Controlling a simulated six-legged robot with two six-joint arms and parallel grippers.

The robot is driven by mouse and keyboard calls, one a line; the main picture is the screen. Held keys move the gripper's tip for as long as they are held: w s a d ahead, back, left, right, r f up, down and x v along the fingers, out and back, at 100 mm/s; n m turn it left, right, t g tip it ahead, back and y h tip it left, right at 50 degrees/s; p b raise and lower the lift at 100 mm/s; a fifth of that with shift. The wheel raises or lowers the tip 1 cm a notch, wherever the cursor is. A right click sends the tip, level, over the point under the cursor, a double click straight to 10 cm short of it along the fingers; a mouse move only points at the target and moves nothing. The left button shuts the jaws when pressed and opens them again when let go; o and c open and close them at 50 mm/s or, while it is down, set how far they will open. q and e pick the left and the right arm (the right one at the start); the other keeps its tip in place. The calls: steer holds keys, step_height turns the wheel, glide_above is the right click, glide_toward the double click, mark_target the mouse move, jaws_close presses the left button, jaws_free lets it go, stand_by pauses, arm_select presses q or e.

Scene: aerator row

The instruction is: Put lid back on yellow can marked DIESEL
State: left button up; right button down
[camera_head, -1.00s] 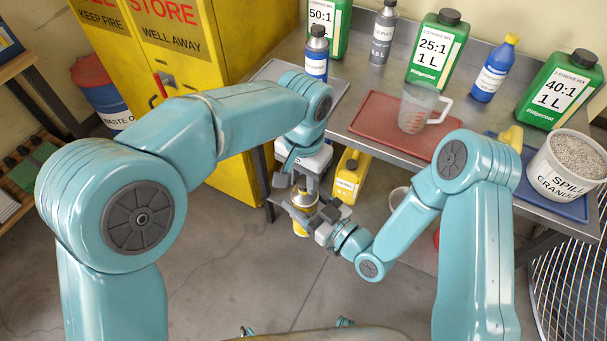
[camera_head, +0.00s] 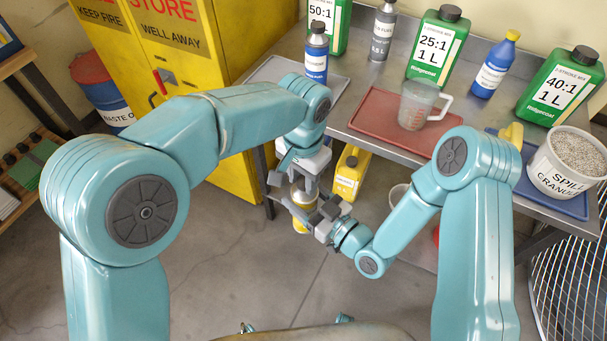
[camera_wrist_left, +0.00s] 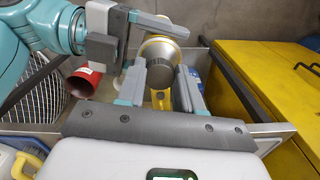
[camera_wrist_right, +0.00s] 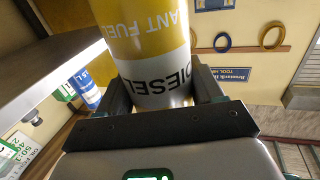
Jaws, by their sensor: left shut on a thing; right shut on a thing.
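The yellow and white can marked DIESEL (camera_wrist_right: 160,85) fills the top of the right wrist view, its lettering upside down there. My right gripper (camera_head: 312,212) is shut on its side. In the head view the can (camera_head: 300,226) is held clear of the floor and partly covered by my grippers. My left gripper (camera_head: 300,178) is directly above it, fingers pointing down. In the left wrist view its fingers close on a round grey metal piece, which looks like the lid (camera_wrist_left: 161,66), in line with the can's yellow rim. I cannot tell whether the lid is seated.
The metal bench behind holds a red tray (camera_head: 375,130) with a clear jug (camera_head: 415,108), green bottles and a white bucket (camera_head: 568,165). A yellow container (camera_head: 350,175) stands under the bench edge. A yellow cabinet (camera_head: 225,150) is at left. Floor in front is clear.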

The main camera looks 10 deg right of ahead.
arm_select(q)
steer(key=m, duration=0.7)
steer(key=shift+w+a, duration=0.1)
steer(key=shift+w, duration=0.05)
steer(key=m, duration=0.5)
steer(key=shift+w, duration=0.1)
steer(key=m, duration=0.3)
steer(key=shift+w, duration=0.1)
steer(key=m, duration=0.7)
steer(key=shift+d+m, duration=0.2)
steer(key=shift+m, duration=0.2)
steer(key=m, duration=0.4)
steer(key=shift+w+d+m, duration=0.1)
steer(key=shift+m, duration=0.2)
steer(key=m, duration=0.4)
steer(key=shift+d, duration=0.1)
steer(key=o, duration=1)
